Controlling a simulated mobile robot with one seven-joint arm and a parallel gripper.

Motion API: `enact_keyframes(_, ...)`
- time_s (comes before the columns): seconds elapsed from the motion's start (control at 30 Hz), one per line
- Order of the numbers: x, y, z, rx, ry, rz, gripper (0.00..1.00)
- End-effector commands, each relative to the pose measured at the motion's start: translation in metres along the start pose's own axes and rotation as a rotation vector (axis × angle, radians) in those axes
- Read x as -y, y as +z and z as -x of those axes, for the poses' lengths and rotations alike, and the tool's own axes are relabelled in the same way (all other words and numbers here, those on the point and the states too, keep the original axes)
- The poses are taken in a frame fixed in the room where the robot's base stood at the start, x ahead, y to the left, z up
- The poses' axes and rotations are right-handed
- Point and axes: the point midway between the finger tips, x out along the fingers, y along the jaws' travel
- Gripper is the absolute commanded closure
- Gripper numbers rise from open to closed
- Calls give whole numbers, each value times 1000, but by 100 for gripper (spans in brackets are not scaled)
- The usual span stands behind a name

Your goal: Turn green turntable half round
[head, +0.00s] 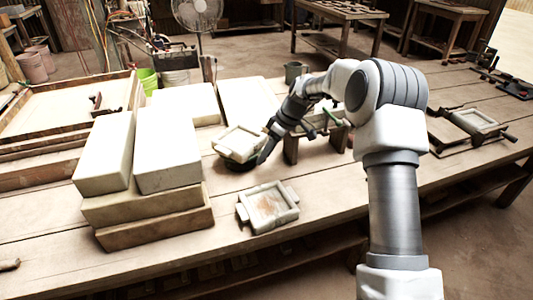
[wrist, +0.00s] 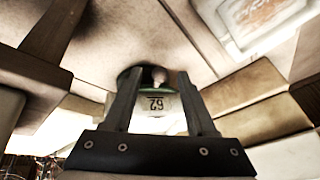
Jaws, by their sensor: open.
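In the head view, my gripper (head: 263,156) points down beside a pale square frame (head: 240,143), which sits raised and tilted over a dark base. The green of the turntable is not clear there. The jaws are open, and I see no firm contact.
A second pale frame (head: 268,207) lies on the wooden table (head: 320,200) in front. Stacked pale blocks (head: 167,148) stand to the left. A wooden stand (head: 290,150) is just right of my gripper.

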Motion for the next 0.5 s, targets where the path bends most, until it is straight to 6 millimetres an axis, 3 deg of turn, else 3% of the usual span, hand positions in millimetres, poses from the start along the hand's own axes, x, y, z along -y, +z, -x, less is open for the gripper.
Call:
enact_keyframes(0.17, 0, -1, 14, -1, 2, 0, 44)
enact_keyframes(0.5, 0, -2, 93, -2, 4, 0, 44)
